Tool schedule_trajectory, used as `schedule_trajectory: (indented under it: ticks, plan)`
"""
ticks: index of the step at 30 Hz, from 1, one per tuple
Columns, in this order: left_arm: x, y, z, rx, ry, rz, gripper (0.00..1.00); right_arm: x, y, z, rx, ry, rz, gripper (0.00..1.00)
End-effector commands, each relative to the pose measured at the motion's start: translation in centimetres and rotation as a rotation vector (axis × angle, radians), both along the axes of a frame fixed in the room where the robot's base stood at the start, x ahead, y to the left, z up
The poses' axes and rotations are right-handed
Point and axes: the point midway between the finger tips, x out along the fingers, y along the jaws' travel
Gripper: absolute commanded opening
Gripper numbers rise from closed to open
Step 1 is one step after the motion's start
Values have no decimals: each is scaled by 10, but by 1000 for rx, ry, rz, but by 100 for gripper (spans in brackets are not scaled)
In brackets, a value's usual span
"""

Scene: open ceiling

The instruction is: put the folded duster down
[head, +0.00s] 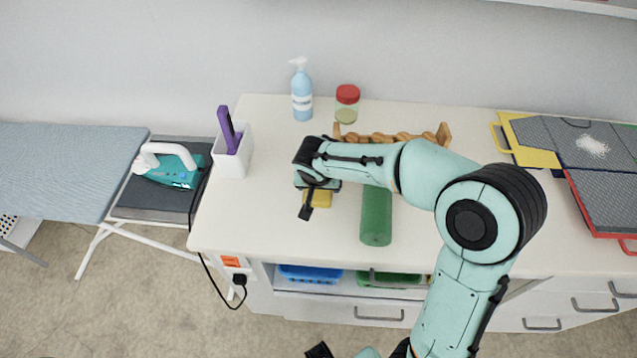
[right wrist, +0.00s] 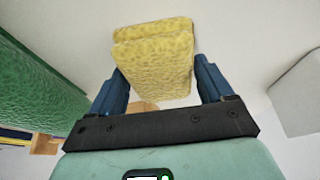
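The folded duster (head: 317,199) is a thick yellow pad, seen in the head view under my right gripper (head: 312,196), over the left part of the cream worktop (head: 258,220). In the right wrist view the duster (right wrist: 155,55) shows folded layers and fills the space between the blue fingers of my right gripper (right wrist: 158,75), which is shut on it. I cannot tell whether the duster touches the worktop. A dark part at the bottom edge of the head view may belong to my left gripper (head: 319,350); its fingers cannot be made out.
A green roll (head: 376,218) lies just right of the duster. A white holder (head: 231,160) with a purple-handled tool stands left. A spray bottle (head: 302,95), red-lidded jar (head: 347,104) and wooden rack (head: 443,135) stand behind. Bare worktop lies around the duster's left and front.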

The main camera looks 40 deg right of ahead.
Motion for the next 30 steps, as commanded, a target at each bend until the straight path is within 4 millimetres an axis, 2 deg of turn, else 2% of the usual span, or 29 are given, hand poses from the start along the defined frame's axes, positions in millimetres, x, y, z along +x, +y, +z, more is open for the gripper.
schedule_trajectory:
  ticks: [9, 13, 24, 30]
  plan:
    - [1, 0, 2, 0, -1, 0, 43, 0, 0, 1, 0, 0, 0, 100]
    - [2, 0, 5, 0, -3, 0, 43, -1, 2, 11, 0, -4, 0, 100]
    - [4, 0, 9, 0, -4, 0, 43, -23, 21, 82, 1, -6, 1, 100]
    - [5, 0, 11, 0, -6, 0, 43, -32, 27, 107, 1, -2, 0, 100]
